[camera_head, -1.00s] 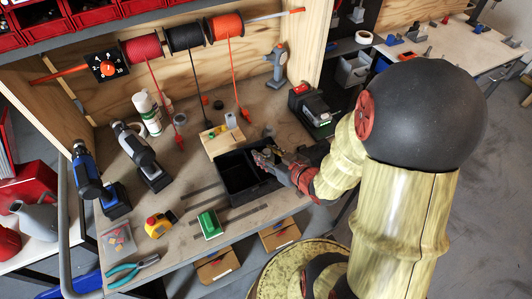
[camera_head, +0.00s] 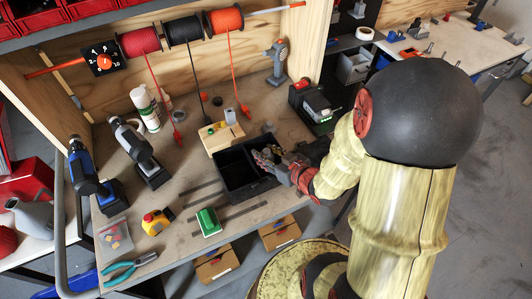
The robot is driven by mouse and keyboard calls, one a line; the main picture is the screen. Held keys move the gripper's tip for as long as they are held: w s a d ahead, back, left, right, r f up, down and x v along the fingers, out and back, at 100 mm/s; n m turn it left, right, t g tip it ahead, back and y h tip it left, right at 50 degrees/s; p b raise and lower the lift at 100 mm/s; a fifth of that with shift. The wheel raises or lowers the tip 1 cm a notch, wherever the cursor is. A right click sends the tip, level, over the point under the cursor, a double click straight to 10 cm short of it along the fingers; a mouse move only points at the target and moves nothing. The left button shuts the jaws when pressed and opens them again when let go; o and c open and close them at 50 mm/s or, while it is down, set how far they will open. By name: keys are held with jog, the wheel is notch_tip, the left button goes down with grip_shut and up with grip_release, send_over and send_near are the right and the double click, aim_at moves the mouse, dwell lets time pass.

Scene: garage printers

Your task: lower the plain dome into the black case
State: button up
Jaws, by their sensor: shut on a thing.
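The black case (camera_head: 226,170) lies open on the workbench, left of and below my gripper. My gripper (camera_head: 262,157) is over the right part of the case, low and close to its opening. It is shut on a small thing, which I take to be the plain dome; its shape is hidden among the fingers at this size. I cannot tell whether the held thing touches the case.
A wooden block (camera_head: 218,142) with small coloured parts stands just behind the case. A dark device with a green part (camera_head: 318,107) stands at the right. A green-topped block (camera_head: 208,222) and yellow tape measure (camera_head: 157,222) lie in front. Bench between is clear.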

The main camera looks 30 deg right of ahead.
jog(key=shift+s+a+f, duration=0.2)
jog(key=shift+s+f, duration=0.15)
jog(key=shift+f, duration=0.25)
jog(key=o, duration=0.7)
jog(key=shift+c, duration=0.2)
jog(key=o, duration=0.3)
jog(key=shift+w, duration=0.1)
jog(key=shift+d+r, duration=0.1)
jog(key=shift+r, duration=0.1)
jog(key=shift+s+d+r, duration=0.1)
jog(key=shift+s+r, duration=0.1)
jog(key=shift+s, duration=0.1)
jog(key=v, duration=0.6)
jog(key=shift+s+r, duration=0.15)
jog(key=shift+s, duration=0.1)
